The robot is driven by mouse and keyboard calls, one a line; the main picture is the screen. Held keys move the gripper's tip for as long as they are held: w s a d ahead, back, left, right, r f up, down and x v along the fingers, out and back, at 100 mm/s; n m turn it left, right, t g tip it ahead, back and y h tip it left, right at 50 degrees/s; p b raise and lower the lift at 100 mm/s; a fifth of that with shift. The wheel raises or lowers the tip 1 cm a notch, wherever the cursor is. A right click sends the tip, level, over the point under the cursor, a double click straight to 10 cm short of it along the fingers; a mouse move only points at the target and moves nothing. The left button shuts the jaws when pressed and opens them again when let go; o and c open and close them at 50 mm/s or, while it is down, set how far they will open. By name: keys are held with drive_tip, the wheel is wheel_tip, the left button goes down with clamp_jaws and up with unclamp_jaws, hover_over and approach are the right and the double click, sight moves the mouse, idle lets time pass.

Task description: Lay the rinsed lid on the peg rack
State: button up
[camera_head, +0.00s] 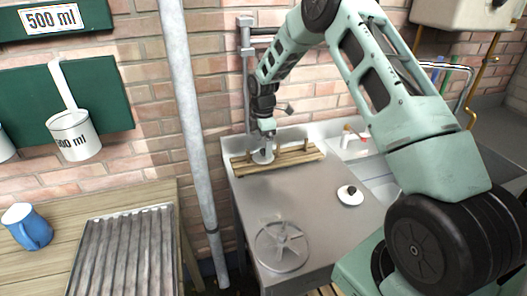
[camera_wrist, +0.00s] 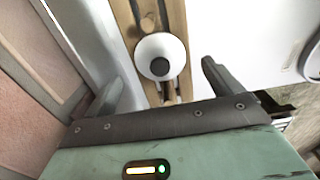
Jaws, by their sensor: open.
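A white lid with a dark knob (camera_wrist: 160,57) is at the wooden peg rack (camera_wrist: 122,12), its knob side facing the wrist camera. In the head view this lid (camera_head: 262,157) shows at the left half of the rack (camera_head: 300,158), partly hidden by my gripper. I cannot tell whether it lies flat or leans on the pegs. My gripper (camera_wrist: 160,82) is open, its fingers apart on either side of the lid and not visibly touching it. In the head view my gripper (camera_head: 266,134) is just above the lid. A second white lid with a black knob (camera_head: 350,194) lies on the metal counter.
A round spoked metal piece (camera_head: 282,246) lies on the counter (camera_head: 252,205) front. A white tap (camera_head: 354,143) and sink are right of the rack. A grey vertical pipe (camera_head: 191,130) stands left of the counter. A wooden table with a ribbed tray (camera_head: 125,255) and blue mug (camera_head: 28,228) is further left.

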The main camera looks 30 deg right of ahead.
sight(263, 150)
wheel_tip(263, 150, up, 4)
drive_tip(key=shift+f+b, duration=0.1)
drive_tip(key=shift+b, duration=0.2)
drive_tip(key=shift+a, duration=0.15)
drive_tip(key=s+a+r+m, duration=0.1)
drive_tip(key=s+a+r, duration=0.2)
drive_tip(key=s+a, duration=0.35)
drive_tip(key=s+a+r+m, duration=0.1)
drive_tip(key=s+a+r, duration=0.2)
drive_tip(key=a, duration=0.6)
drive_tip(key=s+a+r+m, duration=0.1)
drive_tip(key=s+a+r, duration=0.2)
drive_tip(key=s+a, duration=0.3)
drive_tip(key=s+a+r+m, duration=0.1)
drive_tip(key=s+a+m, duration=0.1)
drive_tip(key=s, duration=1)
drive_tip(key=s+a+r+m, duration=0.1)
drive_tip(key=s+a, duration=0.4)
drive_tip(key=s, duration=0.7)
drive_tip(key=shift+m+y, duration=0.3)
drive_tip(key=shift+m, duration=0.3)
